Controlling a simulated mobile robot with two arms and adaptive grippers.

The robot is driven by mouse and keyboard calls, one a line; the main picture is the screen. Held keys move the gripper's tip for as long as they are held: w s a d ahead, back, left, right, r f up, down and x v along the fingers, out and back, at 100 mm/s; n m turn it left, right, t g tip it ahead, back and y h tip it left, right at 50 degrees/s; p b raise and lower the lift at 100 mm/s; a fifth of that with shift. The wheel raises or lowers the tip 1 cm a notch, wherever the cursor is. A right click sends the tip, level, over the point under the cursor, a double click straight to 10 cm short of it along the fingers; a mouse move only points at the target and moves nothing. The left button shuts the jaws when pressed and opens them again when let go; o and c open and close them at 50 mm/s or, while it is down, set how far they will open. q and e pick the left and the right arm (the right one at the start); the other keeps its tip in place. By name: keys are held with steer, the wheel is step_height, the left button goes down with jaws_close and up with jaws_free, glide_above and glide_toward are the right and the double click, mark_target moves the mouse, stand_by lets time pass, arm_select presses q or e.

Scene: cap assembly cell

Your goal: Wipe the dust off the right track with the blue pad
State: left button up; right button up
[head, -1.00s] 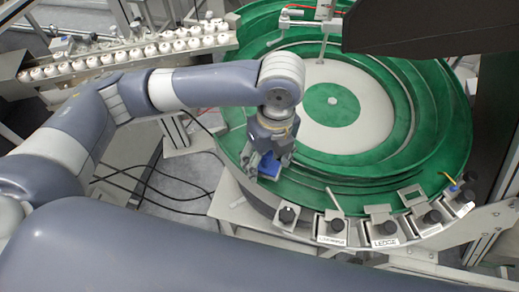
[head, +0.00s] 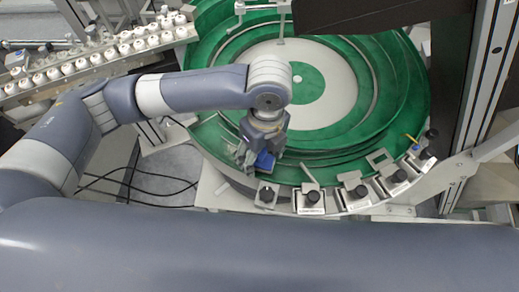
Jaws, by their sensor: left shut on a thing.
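My left gripper (head: 256,158) is shut on the blue pad (head: 265,161) over the near side of the green bowl feeder (head: 397,120). The pad shows as a small blue block beneath the fingers, just behind the row of black knobs on the bowl's near edge. Whether it touches the green surface, I cannot tell. Curved green tracks run around the bowl; which one is the right track is not clear, and no dust can be made out. My right gripper is not in view.
Brackets with black knobs (head: 313,197) line the bowl's near right rim. A metal rod assembly (head: 280,20) hangs over the far side. A dark panel (head: 365,14) overhangs the top right. Rows of white caps (head: 96,58) stand at upper left.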

arm_select(q)
steer(key=shift+w+a+r+p, duration=0.1)
steer(key=shift+w+a+p, duration=0.25)
steer(key=shift+a, duration=0.3)
steer(key=shift+w+a+p, duration=0.3)
steer(key=shift+a, duration=0.35)
steer(key=shift+w+a, duration=0.35)
steer(key=shift+a, duration=0.25)
steer(key=shift+w+a+r+p, duration=0.15)
steer(key=shift+w+a+p, duration=0.15)
steer(key=shift+a+p, duration=0.35)
steer(key=shift+w+a, duration=0.35)
steer(key=shift+a, duration=0.35)
steer(key=shift+w+a+p, duration=0.25)
steer(key=shift+a+p, duration=0.05)
steer(key=shift+a, duration=0.15)
steer(key=shift+w+a, duration=0.1)
steer(key=shift+a, duration=0.1)
steer(key=shift+w+a+f, duration=0.1)
steer(key=shift+w+a, duration=0.15)
steer(key=shift+a, duration=0.25)
steer(key=shift+w+a+f, duration=0.1)
steer(key=shift+w+a, duration=0.1)
steer(key=shift+a, duration=0.3)
steer(key=shift+d+r, duration=0.1)
